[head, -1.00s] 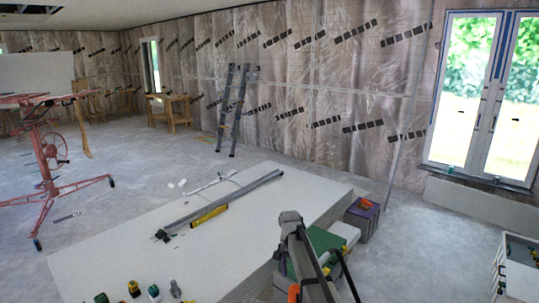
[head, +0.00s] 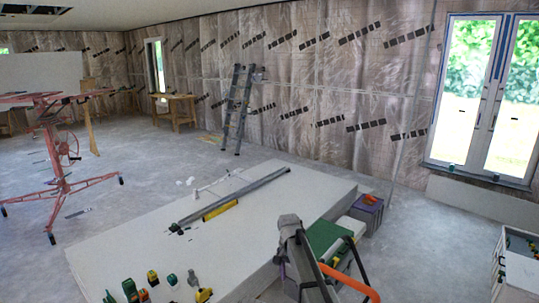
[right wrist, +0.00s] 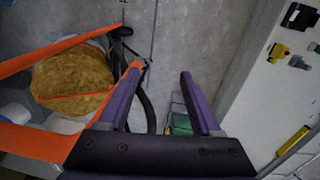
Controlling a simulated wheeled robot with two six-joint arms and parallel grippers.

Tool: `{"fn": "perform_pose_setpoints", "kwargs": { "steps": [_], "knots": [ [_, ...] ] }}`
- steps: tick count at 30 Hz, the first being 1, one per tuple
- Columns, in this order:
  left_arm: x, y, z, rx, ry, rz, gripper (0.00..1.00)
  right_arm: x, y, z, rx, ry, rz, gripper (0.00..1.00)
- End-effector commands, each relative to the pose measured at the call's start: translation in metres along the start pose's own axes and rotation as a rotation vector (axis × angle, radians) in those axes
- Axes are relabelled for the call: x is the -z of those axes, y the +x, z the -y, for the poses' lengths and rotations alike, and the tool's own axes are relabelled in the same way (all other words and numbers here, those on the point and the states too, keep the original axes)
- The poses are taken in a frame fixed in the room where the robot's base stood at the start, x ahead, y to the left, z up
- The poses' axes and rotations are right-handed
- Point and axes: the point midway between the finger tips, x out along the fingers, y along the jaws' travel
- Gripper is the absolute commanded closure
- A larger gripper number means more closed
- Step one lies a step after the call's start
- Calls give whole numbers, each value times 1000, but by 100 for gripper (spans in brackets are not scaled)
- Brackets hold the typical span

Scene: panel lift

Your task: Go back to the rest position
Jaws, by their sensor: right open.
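My right gripper shows in the right wrist view (right wrist: 161,72) with its two purple fingers apart and nothing between them. It hangs over grey floor beside the pale board stack. In the head view my right arm comes up from the bottom, right of the stack, and hides part of what lies behind it. My left gripper is in neither view.
A pale board stack (head: 130,255) bears a yellow level (head: 221,209) and several small tools. A red panel lift (head: 57,165) stands left. A green-topped box (head: 322,238) and purple box (head: 367,212) sit right. A bucket (right wrist: 72,82) lies below the wrist.

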Motion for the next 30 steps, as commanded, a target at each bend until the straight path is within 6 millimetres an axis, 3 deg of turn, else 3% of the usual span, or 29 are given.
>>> {"fn": "perform_pose_setpoints", "kwargs": {
  "steps": [8, 14, 19, 24, 30],
  "knots": [
    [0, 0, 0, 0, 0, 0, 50, -45, 2, -24, -6, -132, -6, 34],
    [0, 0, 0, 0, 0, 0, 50, -97, 4, -54, -13, -301, -13, 34],
    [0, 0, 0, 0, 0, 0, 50, -158, 7, -96, -23, -512, -19, 34],
    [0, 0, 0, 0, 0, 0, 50, -226, 11, -150, -37, -772, -27, 34],
    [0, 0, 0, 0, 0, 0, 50, -261, 13, -181, -49, -949, -31, 34]
  ]
}}
